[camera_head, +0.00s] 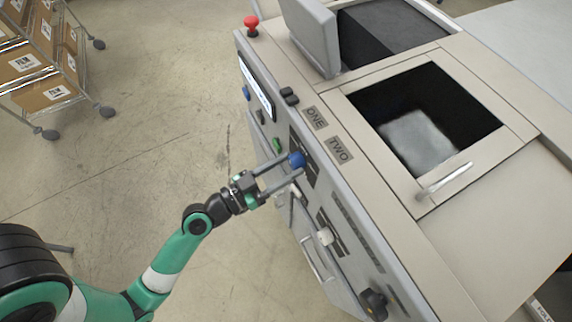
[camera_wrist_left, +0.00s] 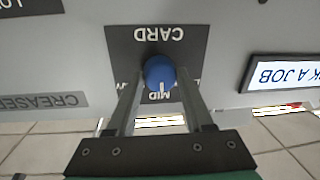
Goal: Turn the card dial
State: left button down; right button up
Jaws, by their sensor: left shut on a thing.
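The card dial (camera_head: 297,160) is a round blue knob on the slanted front panel of the laminator. In the left wrist view the blue dial (camera_wrist_left: 159,73) sits on a dark plate marked CARD, with MID readable beside it, upside down; a white pointer line on the knob points toward MID. My left gripper (camera_head: 284,170) has its fingers on either side of the dial and is shut on it; its fingers also show in the left wrist view (camera_wrist_left: 160,92). My right gripper is in neither view.
The laminator (camera_head: 370,185) has a red button (camera_head: 251,26), a green button (camera_head: 277,145), a white knob (camera_head: 325,236) and a black knob (camera_head: 374,303) along its panel. A wire cart with boxes (camera_head: 38,62) stands at upper left. The floor between is clear.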

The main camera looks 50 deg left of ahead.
pick_arm(q)
jog(key=n+p, duration=0.1)
jog(key=n, duration=0.2)
jog(key=n+p, duration=0.1)
jog(key=n, duration=0.1)
jog(key=shift+r+n+g+p, duration=0.2)
jog(key=shift+n+g+p, duration=0.1)
jog(key=shift+n+p, duration=0.1)
jog(key=n+p, duration=0.1)
jog(key=n, duration=0.2)
jog(key=shift+n+p, duration=0.3)
jog(key=shift+n, duration=0.1)
jog(key=shift+n+h, duration=0.4)
jog(key=shift+n, duration=0.2)
jog(key=shift+f+p, duration=0.1)
jog(key=shift+p, duration=0.2)
jog(key=shift+c, duration=1.4)
grip_release()
